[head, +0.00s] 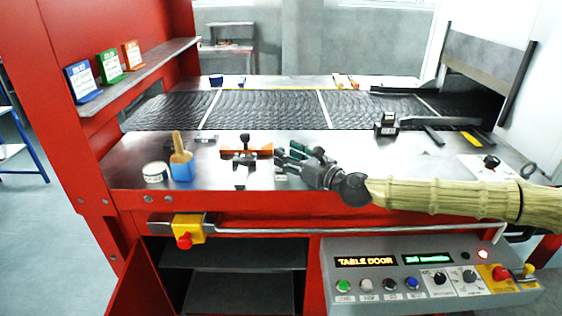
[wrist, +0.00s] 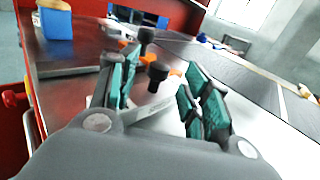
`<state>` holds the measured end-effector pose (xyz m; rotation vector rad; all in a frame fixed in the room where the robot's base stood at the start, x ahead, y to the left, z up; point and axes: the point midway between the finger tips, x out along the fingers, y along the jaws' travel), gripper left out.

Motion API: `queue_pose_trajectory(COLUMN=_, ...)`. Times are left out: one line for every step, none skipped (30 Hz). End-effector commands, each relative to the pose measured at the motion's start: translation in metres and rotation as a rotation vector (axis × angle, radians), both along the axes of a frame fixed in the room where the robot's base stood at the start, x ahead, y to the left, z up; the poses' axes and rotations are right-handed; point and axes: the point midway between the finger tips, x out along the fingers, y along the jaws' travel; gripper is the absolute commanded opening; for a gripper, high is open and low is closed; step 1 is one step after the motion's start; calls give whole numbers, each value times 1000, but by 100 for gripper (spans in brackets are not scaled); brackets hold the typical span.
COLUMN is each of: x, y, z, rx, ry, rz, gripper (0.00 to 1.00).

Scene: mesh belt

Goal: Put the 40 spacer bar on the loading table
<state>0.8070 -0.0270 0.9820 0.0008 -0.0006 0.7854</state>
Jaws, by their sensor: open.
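No spacer bar carries a number I can read, so I cannot tell which is the 40. An orange bar (head: 262,151) with black knobs and a metal part lies on the steel table (head: 125,160), possibly a spacer bar in a clamp. The wrist view shows black knobs (wrist: 157,73) and bits of orange (wrist: 175,68) just beyond the fingers. My gripper (head: 281,160) is open, just right of this assembly, low over the table. It also shows in the wrist view (wrist: 155,95), with a pale metal strip partly visible between the fingers; contact is unclear.
A blue holder (head: 181,172) with a wooden-handled tool and a white tin (head: 156,173) stand left. Blue, green and orange cards (head: 83,83) stand on a shelf. The mesh belt (head: 265,108) lies behind. A dark clamp-like device (head: 386,124) stands right. A control panel (head: 425,275) is in front.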

Motion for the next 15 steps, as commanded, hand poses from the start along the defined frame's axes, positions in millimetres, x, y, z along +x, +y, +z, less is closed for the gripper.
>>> queue_pose_trajectory(x=4, y=6, z=1, rx=0, ry=0, rz=2, gripper=48)
queue_pose_trajectory(x=7, y=9, z=1, rx=-1, ry=1, rz=2, gripper=48)
queue_pose_trajectory(x=11, y=12, z=1, rx=0, ry=1, rz=1, gripper=48)
queue_pose_trajectory(x=13, y=14, z=1, rx=0, ry=1, rz=1, gripper=48)
queue_pose_trajectory(x=15, y=16, z=1, rx=0, ry=1, rz=1, gripper=48)
queue_pose_trajectory(x=17, y=18, z=1, rx=-1, ry=1, rz=1, gripper=48)
queue_pose_trajectory(x=19, y=20, z=1, rx=-1, ry=1, rz=1, gripper=48)
queue_pose_trajectory(x=20, y=21, z=1, rx=-1, ry=1, rz=0, gripper=48)
queue_pose_trajectory(x=21, y=22, z=0, rx=-1, ry=1, rz=0, gripper=48)
queue_pose_trajectory(x=22, y=22, z=0, rx=-1, ry=1, rz=0, gripper=48)
queue_pose_trajectory(x=22, y=23, z=0, rx=-1, ry=1, rz=0, gripper=48)
queue_pose_trajectory(x=23, y=23, z=0, rx=1, ry=1, rz=0, gripper=48)
queue_pose_trajectory(x=23, y=23, z=0, rx=1, ry=1, rz=0, gripper=48)
queue_pose_trajectory(x=23, y=23, z=0, rx=1, ry=1, rz=0, gripper=48)
queue_pose_trajectory(x=23, y=23, z=0, rx=1, ry=1, rz=0, gripper=48)
